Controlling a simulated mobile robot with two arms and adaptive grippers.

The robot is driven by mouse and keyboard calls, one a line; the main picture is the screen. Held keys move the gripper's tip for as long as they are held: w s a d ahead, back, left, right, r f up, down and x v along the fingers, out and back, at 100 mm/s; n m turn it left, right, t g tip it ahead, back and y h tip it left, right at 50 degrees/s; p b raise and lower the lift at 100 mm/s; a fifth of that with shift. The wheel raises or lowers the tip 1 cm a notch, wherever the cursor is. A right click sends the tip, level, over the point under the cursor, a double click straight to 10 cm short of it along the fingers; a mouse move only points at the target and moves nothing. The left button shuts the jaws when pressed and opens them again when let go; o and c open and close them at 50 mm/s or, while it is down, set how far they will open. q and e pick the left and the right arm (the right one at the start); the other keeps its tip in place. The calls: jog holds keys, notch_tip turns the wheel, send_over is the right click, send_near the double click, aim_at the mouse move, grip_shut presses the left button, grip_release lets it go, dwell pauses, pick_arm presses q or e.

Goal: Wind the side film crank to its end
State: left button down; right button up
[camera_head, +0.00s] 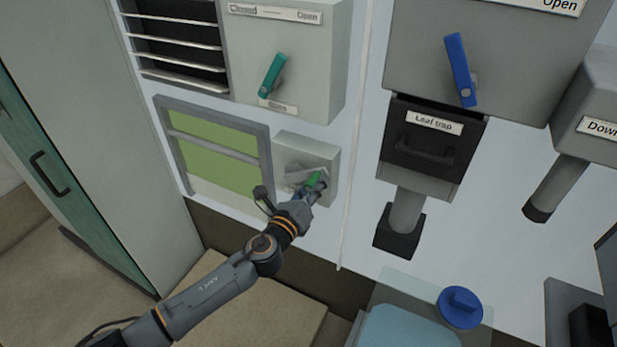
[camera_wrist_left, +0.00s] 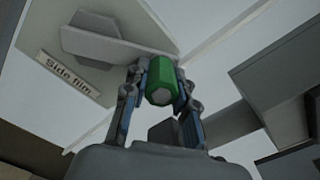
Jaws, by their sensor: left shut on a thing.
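The side film crank sits on a pale grey box (camera_head: 325,155) right of a green window. Its green handle (camera_head: 314,180) is at the right end of the grey crank arm (camera_head: 300,174). My left gripper (camera_head: 318,188) is shut on the green handle. In the left wrist view the green handle (camera_wrist_left: 160,82) is between the two fingers, with the grey crank arm (camera_wrist_left: 115,42) behind it and a "Side film" label (camera_wrist_left: 70,77) to the left. The window (camera_head: 215,150) has a light crossbar, with green above and below it. My right gripper is not in view.
Above are a box with a teal lever (camera_head: 272,75) and a louvre (camera_head: 180,45). To the right are a blue lever (camera_head: 459,70), a leaf trap (camera_head: 432,148) and a grey pipe (camera_head: 406,212). A blue knob (camera_head: 461,307) is lower right.

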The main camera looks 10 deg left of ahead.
pick_arm(q)
jog(key=shift+s+d+f+m+b, duration=0.1)
jog(key=shift+d+f+m+b, duration=0.1)
jog(key=shift+f+m, duration=0.75)
jog(key=shift+s+d+f+m+b, duration=0.15)
jog(key=shift+f+m, duration=0.5)
jog(key=shift+m, duration=0.55)
jog(key=shift+d+f+m+b, duration=0.2)
jog(key=shift+f+m, duration=0.6)
jog(key=shift+m, duration=0.25)
jog(key=shift+f, duration=0.1)
jog(key=c, duration=1.1)
grip_release()
jog(key=shift+o, duration=0.2)
jog(key=shift+a, duration=0.1)
jog(key=v, duration=1.2)
